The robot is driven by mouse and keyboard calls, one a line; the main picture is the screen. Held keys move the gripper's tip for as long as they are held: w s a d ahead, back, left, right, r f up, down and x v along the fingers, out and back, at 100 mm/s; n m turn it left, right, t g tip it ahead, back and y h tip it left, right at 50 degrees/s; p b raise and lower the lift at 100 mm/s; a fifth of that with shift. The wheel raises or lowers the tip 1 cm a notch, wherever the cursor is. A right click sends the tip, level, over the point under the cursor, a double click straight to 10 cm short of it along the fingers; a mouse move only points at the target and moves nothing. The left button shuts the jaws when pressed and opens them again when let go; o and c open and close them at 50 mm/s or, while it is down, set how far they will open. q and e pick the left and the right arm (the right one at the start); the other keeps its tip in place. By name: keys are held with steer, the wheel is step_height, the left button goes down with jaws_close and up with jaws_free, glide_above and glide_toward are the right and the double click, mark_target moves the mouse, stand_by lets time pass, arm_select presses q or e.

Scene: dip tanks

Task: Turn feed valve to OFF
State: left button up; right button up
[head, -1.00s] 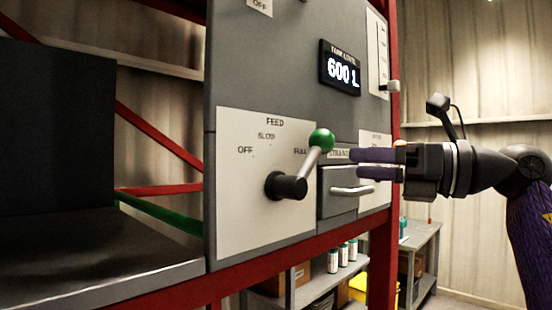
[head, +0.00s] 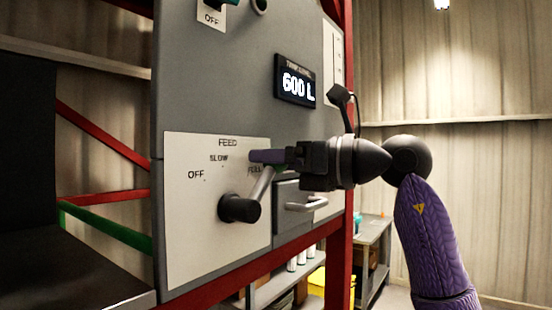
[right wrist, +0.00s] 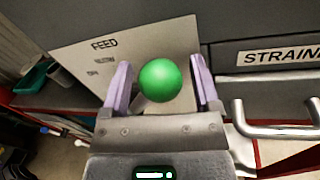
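The feed valve is a black hub (head: 238,208) with a metal lever (head: 263,186) on a white FEED panel (head: 190,242). The lever leans up and right, toward FULL; OFF is printed on the panel's left. In the right wrist view the lever's green ball knob (right wrist: 160,80) sits between the two purple fingers, with a gap on each side. My left gripper is not in view.
A strainer drawer with a metal handle (head: 306,205) is just right of the lever, below my right gripper. A red frame post (head: 345,230) stands at the right. The panel left of the lever is clear.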

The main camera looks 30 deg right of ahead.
jaws_close()
